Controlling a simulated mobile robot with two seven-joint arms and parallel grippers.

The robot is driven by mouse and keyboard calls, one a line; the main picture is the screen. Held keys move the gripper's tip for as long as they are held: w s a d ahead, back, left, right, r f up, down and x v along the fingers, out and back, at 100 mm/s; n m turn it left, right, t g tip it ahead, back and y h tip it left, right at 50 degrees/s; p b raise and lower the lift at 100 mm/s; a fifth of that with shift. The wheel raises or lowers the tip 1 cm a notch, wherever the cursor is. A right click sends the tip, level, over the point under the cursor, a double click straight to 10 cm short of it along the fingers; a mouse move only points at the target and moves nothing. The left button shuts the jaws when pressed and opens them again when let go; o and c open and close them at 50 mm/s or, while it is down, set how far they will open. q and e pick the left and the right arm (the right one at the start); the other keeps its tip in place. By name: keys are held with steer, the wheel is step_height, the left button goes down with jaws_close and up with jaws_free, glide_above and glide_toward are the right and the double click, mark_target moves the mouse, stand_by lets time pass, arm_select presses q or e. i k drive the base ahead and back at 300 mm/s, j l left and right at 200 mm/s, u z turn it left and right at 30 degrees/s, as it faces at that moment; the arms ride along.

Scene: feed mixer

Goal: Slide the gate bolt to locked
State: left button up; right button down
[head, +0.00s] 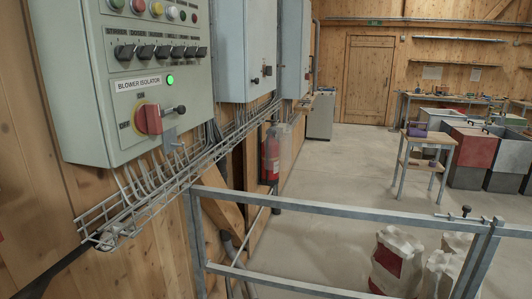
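A grey metal gate (340,212) of square tubing crosses the lower middle and right of the head view. A small bolt (464,214) with a dark upright knob lies along the top rail near the right end, beside the slanted right post (478,262). It is too small to tell clearly how far the bolt's rod reaches past the post. Neither of my grippers is in view, and nothing is seen touching the bolt.
A grey control panel (80,100) with a red rotary isolator (150,119) hangs on the left wall above a wire cable tray (165,185). White sacks (398,262) stand behind the gate. A red extinguisher (271,155) and a wooden stand (428,142) are farther back. Open floor lies between.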

mark_target(467, 208)
steer(key=z, duration=1.3)
steer(key=i+j, duration=0.25)
steer(key=i, duration=0.15)
steer(key=i+j, duration=0.25)
steer(key=i, duration=0.2)
steer(key=i+j+u, duration=0.1)
steer(key=i, duration=0.3)
steer(key=j, duration=0.1)
